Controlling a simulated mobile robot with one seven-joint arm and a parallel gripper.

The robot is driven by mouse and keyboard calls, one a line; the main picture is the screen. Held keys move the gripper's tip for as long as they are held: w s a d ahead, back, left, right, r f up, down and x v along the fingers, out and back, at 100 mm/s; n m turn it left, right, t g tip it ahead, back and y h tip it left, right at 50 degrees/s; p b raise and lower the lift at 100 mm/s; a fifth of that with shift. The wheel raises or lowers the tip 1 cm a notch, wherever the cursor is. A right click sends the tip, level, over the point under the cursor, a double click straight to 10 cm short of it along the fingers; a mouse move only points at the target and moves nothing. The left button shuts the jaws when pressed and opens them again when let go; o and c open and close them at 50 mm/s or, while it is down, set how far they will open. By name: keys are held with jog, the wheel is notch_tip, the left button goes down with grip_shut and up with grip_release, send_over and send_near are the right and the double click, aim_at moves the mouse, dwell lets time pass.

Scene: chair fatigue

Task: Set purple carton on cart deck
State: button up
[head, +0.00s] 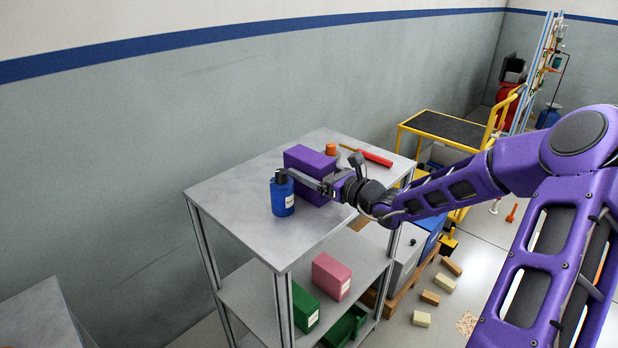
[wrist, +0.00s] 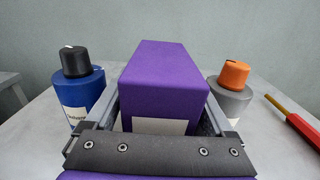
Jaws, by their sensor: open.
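The purple carton (head: 310,161) stands on the grey top of a shelf unit. In the wrist view the purple carton (wrist: 163,80) fills the middle, with a pale label low on its near face. My gripper (head: 310,180) is at the carton, and in the wrist view its open fingers (wrist: 163,115) lie along both sides of the carton. Whether they touch it I cannot tell. The cart deck (head: 445,127) is a dark panel in a yellow frame, behind and to the right of the shelf unit; it looks empty.
A blue bottle (head: 282,193) stands close left of the carton, and a grey bottle with an orange cap (wrist: 232,90) close right. A red and yellow tool (head: 368,154) lies farther right. Pink (head: 332,276) and green (head: 304,305) boxes sit below. Loose blocks (head: 430,297) lie on the floor.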

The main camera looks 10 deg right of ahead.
jog(key=shift+w+a, duration=0.1)
jog(key=shift+w, duration=0.05)
grip_shut()
dwell(0.4)
jog(key=shift+r, duration=0.1)
